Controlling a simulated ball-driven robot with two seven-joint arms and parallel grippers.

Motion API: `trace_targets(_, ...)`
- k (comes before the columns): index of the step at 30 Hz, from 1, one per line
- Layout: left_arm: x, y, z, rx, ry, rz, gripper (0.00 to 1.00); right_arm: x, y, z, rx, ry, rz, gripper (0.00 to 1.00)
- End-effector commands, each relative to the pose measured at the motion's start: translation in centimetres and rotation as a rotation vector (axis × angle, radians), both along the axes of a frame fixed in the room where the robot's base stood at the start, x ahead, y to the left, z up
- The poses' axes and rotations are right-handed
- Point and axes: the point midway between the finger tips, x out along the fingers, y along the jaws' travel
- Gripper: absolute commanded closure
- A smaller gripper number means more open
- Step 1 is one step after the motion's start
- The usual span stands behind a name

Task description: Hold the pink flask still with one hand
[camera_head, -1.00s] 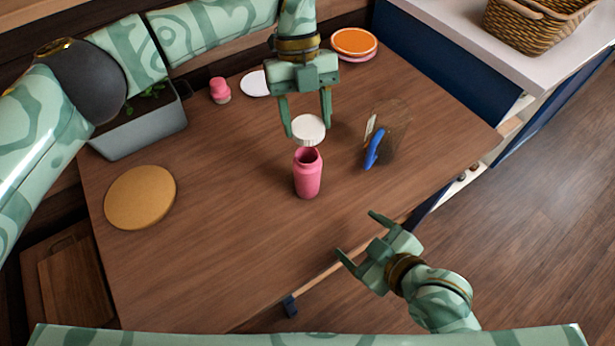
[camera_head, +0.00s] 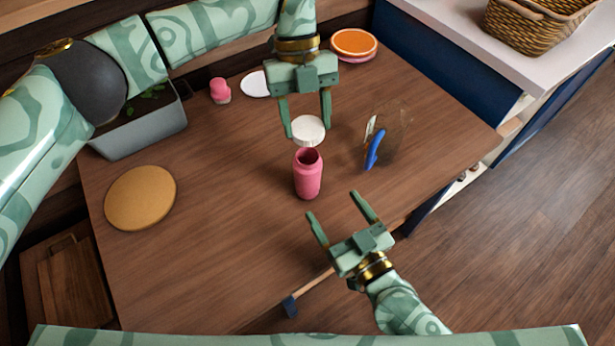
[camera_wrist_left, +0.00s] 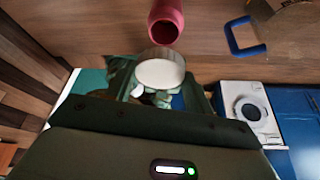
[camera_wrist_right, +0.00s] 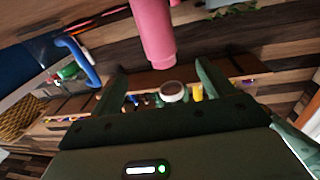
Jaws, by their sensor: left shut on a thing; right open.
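The pink flask (camera_head: 308,178) stands upright and open-mouthed on the wooden table (camera_head: 225,215). It also shows in the left wrist view (camera_wrist_left: 165,22) and in the right wrist view (camera_wrist_right: 153,35). My left gripper (camera_head: 307,130) is shut on a white round lid (camera_head: 308,130), held just above and behind the flask's mouth, apart from it. The lid also shows in the left wrist view (camera_wrist_left: 160,70). My right gripper (camera_head: 333,205) is open and empty, in front of the flask and slightly right, with its fingers pointing towards it and not touching it.
A clear container with a blue handle (camera_head: 376,150) stands right of the flask. A round cork mat (camera_head: 140,197) lies at the left. A grey planter (camera_head: 140,130), a small pink jar (camera_head: 220,91), a white disc (camera_head: 255,84) and stacked plates (camera_head: 354,43) stand along the back.

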Motion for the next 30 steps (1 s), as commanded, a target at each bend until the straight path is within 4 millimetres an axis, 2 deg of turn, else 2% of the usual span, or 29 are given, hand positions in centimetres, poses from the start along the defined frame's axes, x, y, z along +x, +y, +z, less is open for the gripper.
trace_targets(5,0.0,0.0,0.0,0.0,0.0,0.0,0.68,1.1,0.5,0.0,0.001,-0.002,-0.002,0.19)
trace_targets(15,0.0,0.0,0.0,0.0,0.0,0.0,0.68,6.6,3.5,0.1,0.001,-0.003,0.0,0.19)
trace_targets(21,0.0,0.0,0.0,0.0,0.0,0.0,0.68,9.3,4.8,0.0,0.0,-0.001,0.0,0.19)
trace_targets(30,0.0,0.0,0.0,0.0,0.0,0.0,0.68,10.6,5.6,0.0,0.0,0.0,0.001,0.19)
